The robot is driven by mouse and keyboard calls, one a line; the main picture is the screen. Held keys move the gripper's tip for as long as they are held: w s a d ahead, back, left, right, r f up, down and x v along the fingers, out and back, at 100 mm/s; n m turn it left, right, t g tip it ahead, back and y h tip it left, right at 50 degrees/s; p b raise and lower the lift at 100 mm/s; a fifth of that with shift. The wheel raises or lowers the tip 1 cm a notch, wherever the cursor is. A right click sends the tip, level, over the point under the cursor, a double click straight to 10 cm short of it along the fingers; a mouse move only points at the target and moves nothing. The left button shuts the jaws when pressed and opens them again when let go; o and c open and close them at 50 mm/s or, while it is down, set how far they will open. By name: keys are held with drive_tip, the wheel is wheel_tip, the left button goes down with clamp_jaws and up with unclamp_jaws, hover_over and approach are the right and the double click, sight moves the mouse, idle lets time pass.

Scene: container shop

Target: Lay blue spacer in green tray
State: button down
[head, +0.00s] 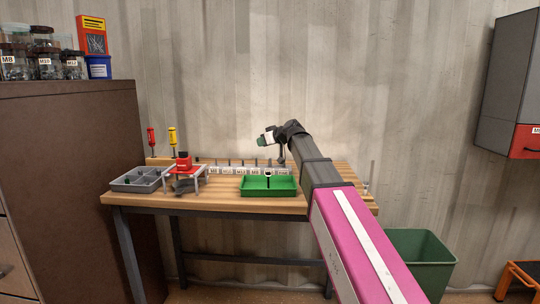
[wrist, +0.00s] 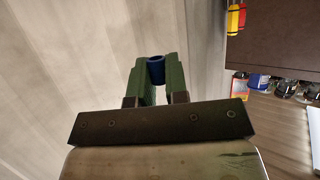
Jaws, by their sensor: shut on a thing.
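The blue spacer (wrist: 156,70), a short hollow cylinder, sits between the two green fingers of my gripper (wrist: 157,82) in the wrist view. My gripper is shut on it. In the head view my gripper (head: 267,138) is above the back of the bench, higher than the green tray and apart from it. The spacer cannot be made out there. The green tray (head: 268,194) lies near the bench's front edge and has a divider across its middle. Its compartments look mostly bare.
A row of upright pegs with white labels (head: 235,170) stands behind the tray. A red-topped stand (head: 183,163) and a grey divided tray (head: 136,180) are to the left. Two screwdrivers (head: 173,137) stand at the back left. A green bin (head: 420,262) is at right.

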drive_tip(key=w+d+f, duration=0.2)
drive_tip(key=d, duration=0.1)
drive_tip(key=shift+w+f, duration=0.2)
drive_tip(key=shift+w, duration=0.2)
drive_tip(key=shift+f, duration=1.8)
drive_tip(key=shift+f, duration=0.15)
drive_tip(key=c, duration=1.1)
unclamp_jaws()
